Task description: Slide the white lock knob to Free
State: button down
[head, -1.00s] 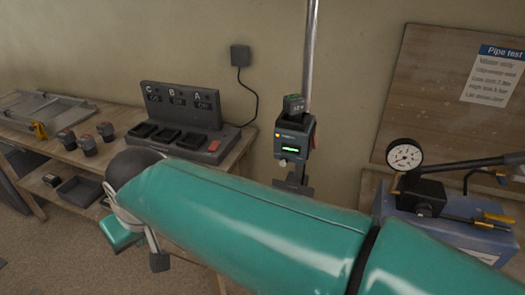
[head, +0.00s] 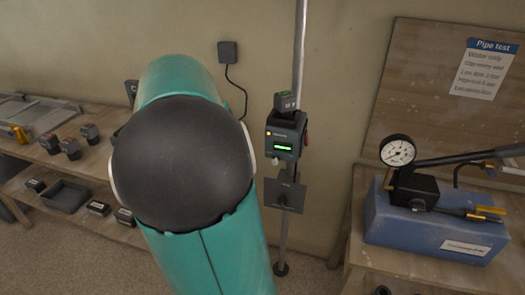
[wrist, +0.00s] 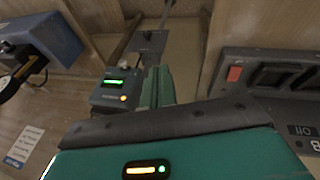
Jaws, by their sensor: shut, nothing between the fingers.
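The white lock knob (head: 275,161) shows as a small pale nub at the lower left of a dark device (head: 285,136) clamped to a metal pole. The device has a lit green display and an orange dot. The knob's setting is too small to read. In the wrist view my gripper (wrist: 158,86) has its green fingers together and empty, beside the device in the picture. In the head view my arm hides the gripper.
The metal pole (head: 299,50) carries a dark plate (head: 284,194) below the device. A blue pump box (head: 425,225) with a gauge (head: 397,151) stands at right. A wooden shelf at left holds several dark blocks and a tray. A charger panel (wrist: 270,72) shows in the wrist view.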

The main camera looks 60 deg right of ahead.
jog(key=s+d+r+m+g+h, duration=0.1)
jog(key=s+d+m+g, duration=0.1)
jog(key=d, duration=0.4)
jog(key=shift+s+r, duration=0.2)
jog(key=shift+r, duration=0.05)
send_near(267, 152)
notch_tip(267, 152, down, 5)
jog(key=s, duration=0.2)
jog(key=s+d+f, duration=0.1)
jog(key=s, duration=0.1)
jog(key=shift+s+d+f, duration=0.1)
jog(key=shift+d+f, duration=0.1)
jog(key=shift+s, duration=0.1)
